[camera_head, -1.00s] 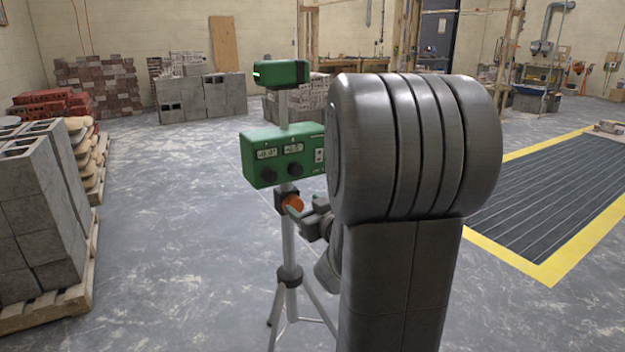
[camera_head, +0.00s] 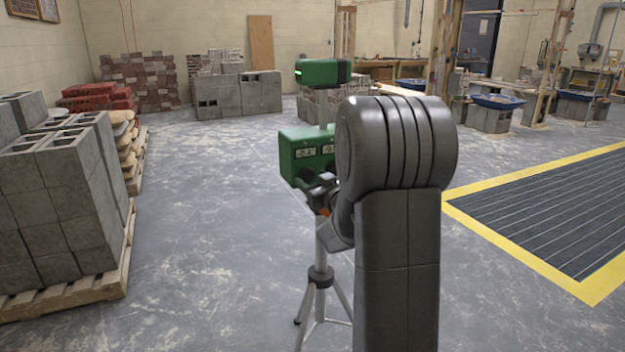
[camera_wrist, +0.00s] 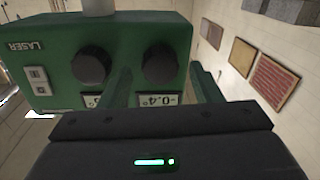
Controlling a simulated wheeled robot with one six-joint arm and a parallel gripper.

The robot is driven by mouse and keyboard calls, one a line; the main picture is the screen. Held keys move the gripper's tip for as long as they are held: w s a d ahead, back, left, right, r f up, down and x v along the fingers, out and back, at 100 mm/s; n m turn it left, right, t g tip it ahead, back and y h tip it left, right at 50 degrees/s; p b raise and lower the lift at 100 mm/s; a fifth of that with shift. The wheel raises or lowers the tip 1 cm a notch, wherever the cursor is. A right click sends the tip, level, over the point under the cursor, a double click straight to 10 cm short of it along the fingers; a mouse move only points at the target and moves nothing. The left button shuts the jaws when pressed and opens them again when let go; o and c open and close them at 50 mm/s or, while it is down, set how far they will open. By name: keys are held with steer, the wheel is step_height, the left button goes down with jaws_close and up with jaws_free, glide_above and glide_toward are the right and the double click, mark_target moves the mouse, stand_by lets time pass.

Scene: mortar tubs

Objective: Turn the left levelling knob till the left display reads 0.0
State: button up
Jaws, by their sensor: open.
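The green laser box (camera_head: 292,160) stands on a tripod and also shows upside down in the wrist view (camera_wrist: 60,65). The left display (camera_wrist: 160,99) reads about -0.4°; it is small in the head view (camera_head: 305,153). The left knob (camera_wrist: 161,63) is black and round and sits between the fingers of my open gripper (camera_wrist: 160,72). I cannot tell whether either finger touches it. The right knob (camera_wrist: 91,65) is just outside one finger. Its display (camera_wrist: 91,100) is partly hidden. In the head view my gripper (camera_head: 320,188) is in front of the box's lower part.
A green laser head (camera_head: 318,72) tops the post above the box. The tripod legs (camera_head: 320,290) spread on the floor below. A pallet of grey blocks (camera_head: 60,200) stands to the left. A yellow-edged grating (camera_head: 560,215) lies to the right. The floor between pallet and tripod is clear.

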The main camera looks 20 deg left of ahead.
steer(key=shift+w+a, duration=0.25)
steer(key=shift+a, duration=0.1)
steer(key=shift+c, duration=0.2)
steer(key=c, duration=1)
steer(key=shift+o, duration=0.2)
steer(key=shift+m, duration=0.3)
steer(key=m, duration=0.5)
steer(key=shift+t+p, duration=0.3)
steer(key=m, duration=0.6)
steer(key=shift+f, duration=0.1)
steer(key=shift+m, duration=0.3)
